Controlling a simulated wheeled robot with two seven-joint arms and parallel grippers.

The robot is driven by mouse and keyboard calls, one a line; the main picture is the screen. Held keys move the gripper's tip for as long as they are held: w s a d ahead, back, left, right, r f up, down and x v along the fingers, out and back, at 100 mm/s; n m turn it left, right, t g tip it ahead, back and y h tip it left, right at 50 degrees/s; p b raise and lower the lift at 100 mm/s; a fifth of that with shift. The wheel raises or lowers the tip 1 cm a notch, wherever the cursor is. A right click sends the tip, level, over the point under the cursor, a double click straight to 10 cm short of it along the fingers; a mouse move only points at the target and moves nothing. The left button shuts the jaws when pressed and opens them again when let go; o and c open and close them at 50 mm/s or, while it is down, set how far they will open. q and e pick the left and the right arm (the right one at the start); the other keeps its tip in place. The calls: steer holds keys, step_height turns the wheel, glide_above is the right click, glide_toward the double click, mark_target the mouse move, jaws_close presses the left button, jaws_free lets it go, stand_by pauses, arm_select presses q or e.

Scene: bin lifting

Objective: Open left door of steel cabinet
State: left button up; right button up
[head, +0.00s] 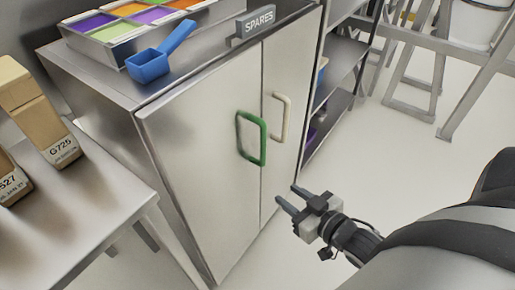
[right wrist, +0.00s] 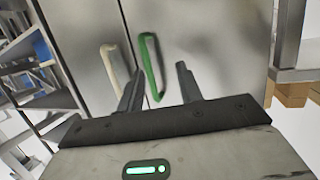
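The steel cabinet (head: 195,140) stands in the middle of the head view with both doors closed. Its left door (head: 200,165) carries a green handle (head: 240,140), and its right door (head: 285,70) a cream handle (head: 288,112). My right gripper (head: 286,193) is open and empty, in front of the cabinet and below the handles in the picture. In the right wrist view the green handle (right wrist: 151,65) appears between the spread fingers (right wrist: 159,70), beyond them; the cream handle (right wrist: 114,70) is left of it. My left gripper is not in view.
A blue scoop (head: 160,55), a SPARES sign (head: 258,20) and a tray of colored compartments (head: 100,45) sit on the cabinet. A steel table (head: 80,205) with labelled boxes (head: 40,110) stands at left. Shelving (head: 338,65) adjoins on the right. The floor (head: 400,150) ahead is clear.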

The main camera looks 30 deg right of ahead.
mark_target(263, 143)
steer(key=d+r+t+y+b, duration=0.2)
steer(key=d+r+t, duration=0.1)
steer(key=d, duration=0.2)
steer(key=shift+n, duration=0.4)
steer(key=x, duration=1.6)
steer(key=shift+w+d, duration=0.2)
steer(key=shift+d, duration=0.1)
jaws_close()
